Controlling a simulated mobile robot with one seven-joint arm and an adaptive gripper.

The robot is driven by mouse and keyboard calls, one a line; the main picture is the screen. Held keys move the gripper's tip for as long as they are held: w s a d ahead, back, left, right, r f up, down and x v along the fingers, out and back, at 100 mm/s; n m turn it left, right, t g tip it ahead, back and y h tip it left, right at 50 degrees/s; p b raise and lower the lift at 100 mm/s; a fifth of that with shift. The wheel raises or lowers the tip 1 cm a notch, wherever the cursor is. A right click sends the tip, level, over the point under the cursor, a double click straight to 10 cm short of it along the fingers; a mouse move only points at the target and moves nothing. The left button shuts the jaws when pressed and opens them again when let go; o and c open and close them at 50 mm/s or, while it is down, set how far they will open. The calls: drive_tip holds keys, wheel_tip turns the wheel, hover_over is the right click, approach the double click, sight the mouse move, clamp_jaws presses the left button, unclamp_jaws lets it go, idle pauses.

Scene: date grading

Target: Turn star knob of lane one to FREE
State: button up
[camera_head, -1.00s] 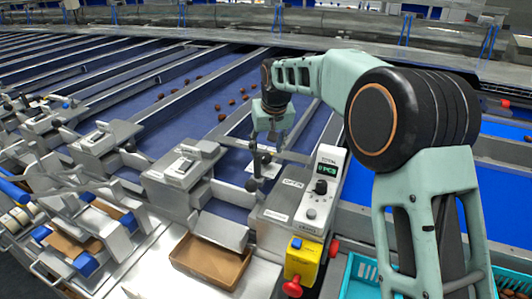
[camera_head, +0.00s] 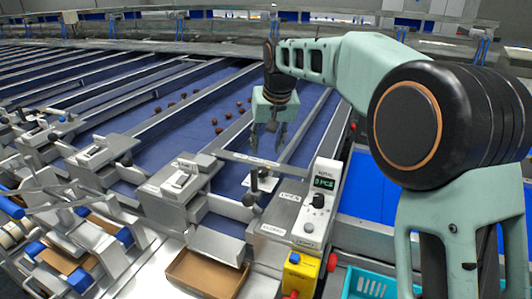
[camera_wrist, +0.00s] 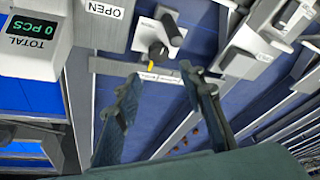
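A dark knob (camera_wrist: 157,50) with a yellow mark stands on the lane's metal crossbar in the wrist view, beside a dark cylindrical grip (camera_wrist: 172,26). It is probably the star knob, but its lobes and any FREE marking are too small to read. In the head view a dark knob and lever fitting (camera_head: 264,175) stands at the end of the lane nearest the control box. My gripper (camera_head: 268,148) is open and empty above the lane, just beyond that fitting. In the wrist view its two fingers (camera_wrist: 160,78) are spread apart, with the dark knob past their tips, untouched.
The control box (camera_head: 297,222) has a black dial (camera_head: 318,201) and a display (camera_head: 324,183) reading 0 PCS. A label reading OPEN (camera_wrist: 105,9) lies near the knob. A cardboard tray (camera_head: 238,283), yellow box (camera_head: 300,274) and teal crate (camera_head: 370,283) stand in front. Brown dates lie on the blue lanes.

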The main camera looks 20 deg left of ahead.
sight(262, 170)
drive_tip(key=w+d+f+m+g+y, duration=0.1)
drive_tip(key=d+f+m+y, duration=0.15)
drive_tip(key=m, duration=1.05)
drive_tip(key=w+d+f+m+g+y, duration=0.1)
drive_tip(key=w+d+m+y, duration=0.2)
drive_tip(key=m, duration=1)
drive_tip(key=shift+y, duration=0.35)
drive_tip(key=x, duration=0.7)
drive_tip(key=s+x, duration=0.1)
drive_tip(key=x, duration=0.2)
drive_tip(key=shift+a+f, duration=0.25)
drive_tip(key=shift+f, duration=0.05)
drive_tip(key=c, duration=0.9)
